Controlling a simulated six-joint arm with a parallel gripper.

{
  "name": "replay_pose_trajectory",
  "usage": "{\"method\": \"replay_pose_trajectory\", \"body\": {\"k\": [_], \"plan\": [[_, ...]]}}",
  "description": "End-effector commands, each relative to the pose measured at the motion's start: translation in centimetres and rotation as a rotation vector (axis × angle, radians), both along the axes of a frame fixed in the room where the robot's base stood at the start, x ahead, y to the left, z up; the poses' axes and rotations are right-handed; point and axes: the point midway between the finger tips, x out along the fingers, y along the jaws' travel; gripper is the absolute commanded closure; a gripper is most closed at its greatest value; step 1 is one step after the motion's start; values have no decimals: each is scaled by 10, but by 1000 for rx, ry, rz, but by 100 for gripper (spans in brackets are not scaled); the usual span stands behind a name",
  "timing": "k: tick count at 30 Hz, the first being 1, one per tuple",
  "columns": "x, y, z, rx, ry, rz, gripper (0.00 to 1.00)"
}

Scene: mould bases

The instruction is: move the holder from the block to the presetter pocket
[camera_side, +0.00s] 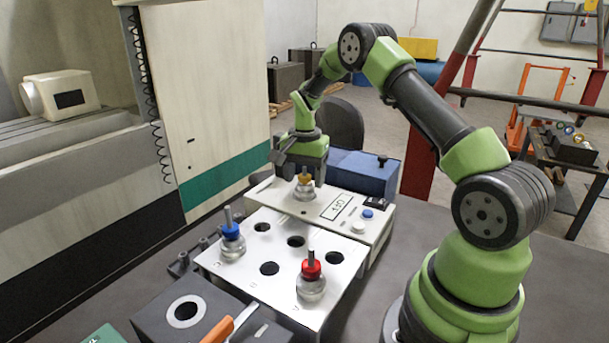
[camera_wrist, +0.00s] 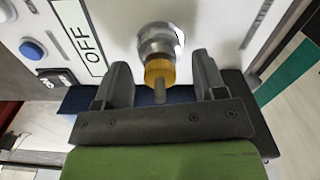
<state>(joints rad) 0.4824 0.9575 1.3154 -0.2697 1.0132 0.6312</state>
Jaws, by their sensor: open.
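A holder with a yellow collar and silver body (camera_side: 305,190) stands upright on the white presetter (camera_side: 335,208), apparently seated in its pocket; the pocket itself is hidden under it. In the wrist view the same holder (camera_wrist: 160,45) has its yellow collar and grey shank towards my gripper. My gripper (camera_side: 303,172) is right over the holder, pointing down. Its two fingers (camera_wrist: 162,80) stand open on either side of the collar and shank, with a gap on both sides. The white block (camera_side: 250,262) in front has several empty round holes.
A blue-collared holder (camera_side: 232,238) and a red-collared holder (camera_side: 311,278) stand in the block. A blue box (camera_side: 362,172) is behind the presetter. A dark fixture with a ringed bore (camera_side: 186,311) and an orange-handled tool (camera_side: 219,330) are at the front.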

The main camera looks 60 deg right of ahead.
Motion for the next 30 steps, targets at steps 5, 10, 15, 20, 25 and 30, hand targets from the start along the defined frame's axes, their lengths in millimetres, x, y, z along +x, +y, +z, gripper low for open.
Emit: {"method": "replay_pose_trajectory", "body": {"k": [5,10,15,20,25,30], "plan": [[0,0,8,-1,-1,1,36],[1,-1,38,-3,-6,0,36],[0,0,72,-2,-4,0,36],[0,0,93,-2,-2,0,36],[0,0,100,-1,-1,1,36],[0,0,100,-1,0,0,36]]}}
